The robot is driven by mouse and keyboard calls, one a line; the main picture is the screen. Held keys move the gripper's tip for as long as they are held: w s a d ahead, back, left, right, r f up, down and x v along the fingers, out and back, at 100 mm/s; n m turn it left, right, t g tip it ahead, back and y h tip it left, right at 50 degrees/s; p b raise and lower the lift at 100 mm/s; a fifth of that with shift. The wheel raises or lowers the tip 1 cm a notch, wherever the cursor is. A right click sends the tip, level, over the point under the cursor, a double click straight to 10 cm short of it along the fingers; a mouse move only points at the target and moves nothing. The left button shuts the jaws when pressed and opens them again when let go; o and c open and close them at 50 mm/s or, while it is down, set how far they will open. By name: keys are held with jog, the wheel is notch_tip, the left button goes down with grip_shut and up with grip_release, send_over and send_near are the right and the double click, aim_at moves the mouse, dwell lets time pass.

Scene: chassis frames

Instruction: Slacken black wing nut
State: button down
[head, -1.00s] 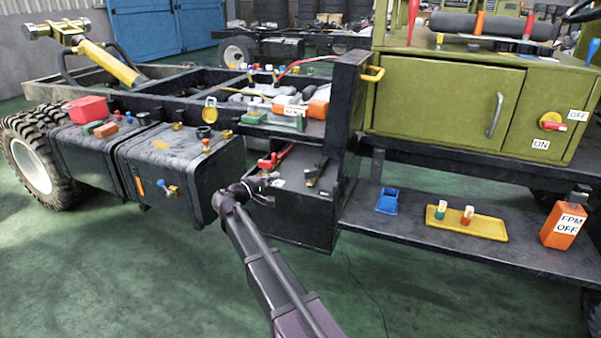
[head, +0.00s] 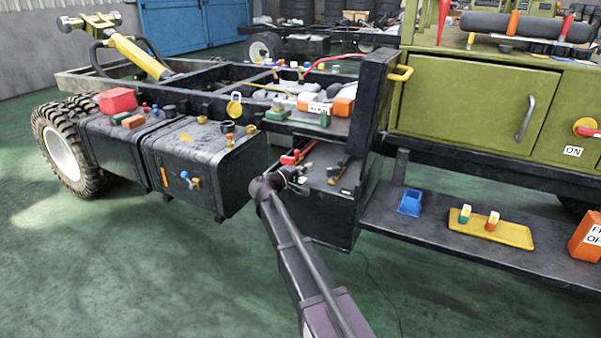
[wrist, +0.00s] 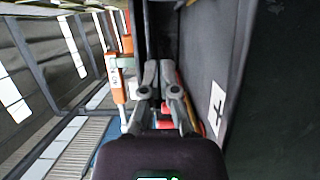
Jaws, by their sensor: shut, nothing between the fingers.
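I cannot make out a black wing nut for certain in either view. The open black box (head: 318,205) beside the tank holds a red-handled part (head: 299,152) and a dark and brass part (head: 339,170), too small to identify. My gripper (head: 300,179) is at the front of this box in the head view, its fingertips hard to see. In the wrist view my gripper (wrist: 161,82) shows two grey fingers close together, with nothing held. Red and orange parts show behind and beside the fingers there, and a dark wall with a white label (wrist: 217,108) stands to their right.
A black tank (head: 200,165) with a blue-handled brass valve (head: 190,181) is left of my arm. A shelf (head: 390,215) on the right carries a blue holder (head: 410,202) and a yellow tray (head: 515,235). The green floor in front is open.

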aim_at(333, 174)
jog(key=x, duration=0.4)
jog(key=shift+w+d, duration=0.1)
jog(key=shift+w, duration=0.05)
jog(key=s, duration=0.1)
jog(key=s+d, duration=0.1)
jog(key=shift+s+d, duration=0.1)
jog(key=shift+s, duration=0.25)
jog(key=shift+s+d, duration=0.2)
jog(key=shift+s, duration=0.3)
jog(key=shift+s+a+t, duration=0.1)
jog(key=shift+a+t, duration=0.15)
jog(key=shift+t, duration=0.05)
jog(key=shift+n+y, duration=0.3)
